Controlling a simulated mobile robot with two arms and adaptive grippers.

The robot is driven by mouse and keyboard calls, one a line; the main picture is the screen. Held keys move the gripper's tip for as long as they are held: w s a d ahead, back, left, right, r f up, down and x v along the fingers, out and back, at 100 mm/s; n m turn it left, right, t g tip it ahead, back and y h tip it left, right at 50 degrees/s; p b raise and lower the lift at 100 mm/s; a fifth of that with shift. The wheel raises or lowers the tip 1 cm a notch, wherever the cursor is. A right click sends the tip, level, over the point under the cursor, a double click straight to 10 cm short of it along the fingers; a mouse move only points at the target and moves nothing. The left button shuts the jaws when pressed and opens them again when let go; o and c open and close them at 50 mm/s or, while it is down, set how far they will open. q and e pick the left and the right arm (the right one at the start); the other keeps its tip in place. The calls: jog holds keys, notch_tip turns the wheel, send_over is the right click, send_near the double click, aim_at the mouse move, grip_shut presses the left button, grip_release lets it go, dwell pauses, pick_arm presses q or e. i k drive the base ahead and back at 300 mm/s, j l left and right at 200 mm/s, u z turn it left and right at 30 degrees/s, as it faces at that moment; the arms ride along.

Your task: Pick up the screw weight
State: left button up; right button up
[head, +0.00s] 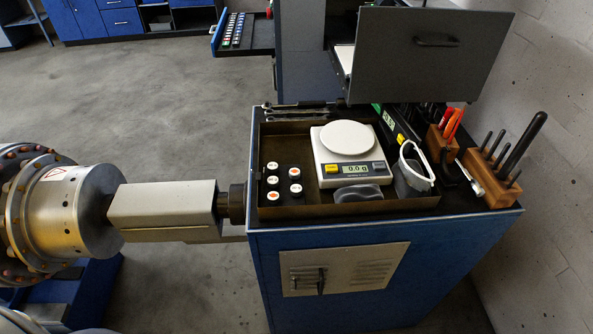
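Several small screw weights stand in the left part of a shallow brown tray (390,205) on top of a blue cabinet. They have dark bodies and pale round tops. One screw weight (272,167) is at the back left and another screw weight (295,173) has a reddish mark on top. A third screw weight (273,196) is at the front left, also marked reddish. A white scale (347,140) stands right of them, its plate empty and its display reading 0.0 g. Neither of my grippers is in view.
A dark grey object (358,193) lies before the scale, with clear goggles (413,170) to its right. Wooden tool blocks (490,180) stand at the right edge near the wall. A grey panel (430,55) overhangs the back. A large metal rotor (75,215) is at left.

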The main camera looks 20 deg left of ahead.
aim_at(295, 172)
jog(key=k+j+u, duration=0.15)
jog(key=j, duration=0.35)
jog(key=j+u, duration=0.2)
jog(key=j, duration=0.3)
jog(key=k+j+u, duration=0.15)
jog(key=j, duration=0.4)
